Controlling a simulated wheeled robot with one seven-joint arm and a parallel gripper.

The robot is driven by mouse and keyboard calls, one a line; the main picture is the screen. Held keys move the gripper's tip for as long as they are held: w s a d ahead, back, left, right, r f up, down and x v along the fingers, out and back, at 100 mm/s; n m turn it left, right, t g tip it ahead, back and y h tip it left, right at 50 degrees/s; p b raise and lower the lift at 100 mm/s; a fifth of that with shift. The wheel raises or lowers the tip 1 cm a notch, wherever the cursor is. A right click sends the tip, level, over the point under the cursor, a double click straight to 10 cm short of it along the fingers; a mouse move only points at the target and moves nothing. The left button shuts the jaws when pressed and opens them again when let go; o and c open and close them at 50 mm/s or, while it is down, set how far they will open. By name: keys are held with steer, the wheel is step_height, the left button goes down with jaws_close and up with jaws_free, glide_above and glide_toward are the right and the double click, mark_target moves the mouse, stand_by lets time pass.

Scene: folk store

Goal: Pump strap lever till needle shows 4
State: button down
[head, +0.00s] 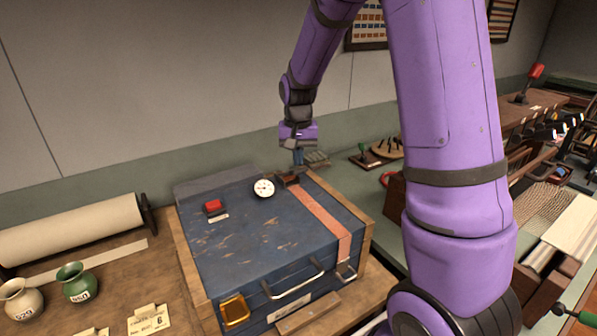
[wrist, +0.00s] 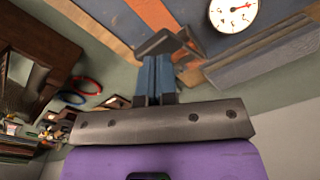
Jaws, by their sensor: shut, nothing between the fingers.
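The orange-red strap (head: 322,222) runs across the lid of a worn blue case (head: 235,250); it also shows in the wrist view (wrist: 150,12). A small dark ratchet block (head: 290,181) sits at the strap's far end. The white dial (head: 264,187) stands beside it on the lid. In the wrist view the dial (wrist: 233,13) has a red needle pointing right and slightly up; its numbers are too small to read. My gripper (head: 298,160) is shut and empty at the case's far edge, just behind the block. In the wrist view a dark grey piece overlaps its blue fingertips (wrist: 157,62); contact is unclear.
A red button (head: 212,207) sits on the lid's left, and a metal handle (head: 298,285) on the front. Green (head: 76,282) and cream (head: 20,299) vases and a paper roll (head: 70,228) stand left. A green-knobbed lever (head: 364,155) stands on the counter behind.

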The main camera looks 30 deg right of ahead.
steer(key=shift+s+f, duration=0.2)
steer(key=shift+f, duration=1.05)
steer(key=shift+s+f, duration=0.2)
steer(key=shift+f, duration=1.05)
steer(key=shift+r, duration=4.6)
steer(key=shift+w+f, duration=0.25)
steer(key=shift+f, duration=0.6)
steer(key=shift+w+f, duration=0.2)
steer(key=shift+f, duration=0.65)
